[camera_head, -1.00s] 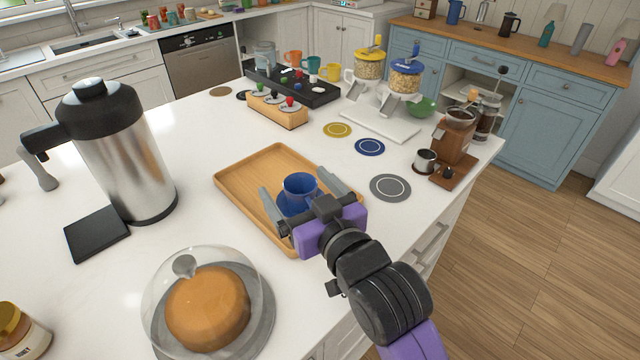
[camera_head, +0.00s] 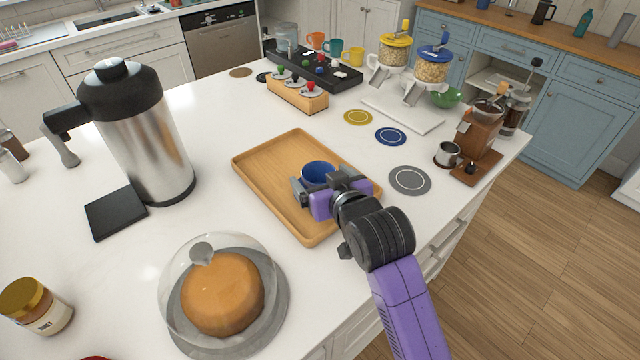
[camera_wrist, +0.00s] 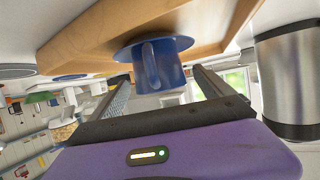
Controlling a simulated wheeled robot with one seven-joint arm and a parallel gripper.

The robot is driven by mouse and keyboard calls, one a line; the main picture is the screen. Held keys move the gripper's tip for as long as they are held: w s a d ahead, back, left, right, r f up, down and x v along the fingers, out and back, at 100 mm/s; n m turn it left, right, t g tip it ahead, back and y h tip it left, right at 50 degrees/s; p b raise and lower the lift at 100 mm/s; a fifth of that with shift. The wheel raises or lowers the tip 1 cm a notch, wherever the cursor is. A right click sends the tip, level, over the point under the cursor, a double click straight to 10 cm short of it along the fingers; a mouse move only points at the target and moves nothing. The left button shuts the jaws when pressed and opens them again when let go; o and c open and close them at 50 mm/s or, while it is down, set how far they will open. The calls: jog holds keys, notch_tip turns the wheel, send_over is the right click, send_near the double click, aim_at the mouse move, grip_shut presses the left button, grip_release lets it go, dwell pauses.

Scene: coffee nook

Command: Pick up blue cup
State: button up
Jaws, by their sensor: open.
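The blue cup (camera_head: 318,171) stands on the wooden tray (camera_head: 262,163) on the white counter. In the wrist view, which looks upside down, the cup (camera_wrist: 160,70) shows its handle toward me and sits on a blue saucer (camera_wrist: 124,53). My gripper (camera_head: 325,184) is low over the tray, at the near side of the cup, and hides its lower part and most of the saucer in the head view. In the wrist view my gripper (camera_wrist: 161,77) is open, with one finger on each side of the cup. Gaps show between the fingers and the cup.
A cake under a glass dome (camera_head: 222,290) stands in front of the tray, and a steel jug (camera_head: 145,140) stands to its left. A grey coaster (camera_head: 410,180) and a coffee grinder (camera_head: 478,140) are at the right. The tray's left part is bare.

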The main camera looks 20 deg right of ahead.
jog(key=shift+w+f, duration=0.2)
jog(key=shift+w, duration=0.25)
jog(key=c, duration=1.6)
jog(key=shift+o, duration=0.2)
jog(key=shift+r, duration=0.15)
notch_tip(320, 180, up, 20)
jog(key=shift+p, duration=0.3)
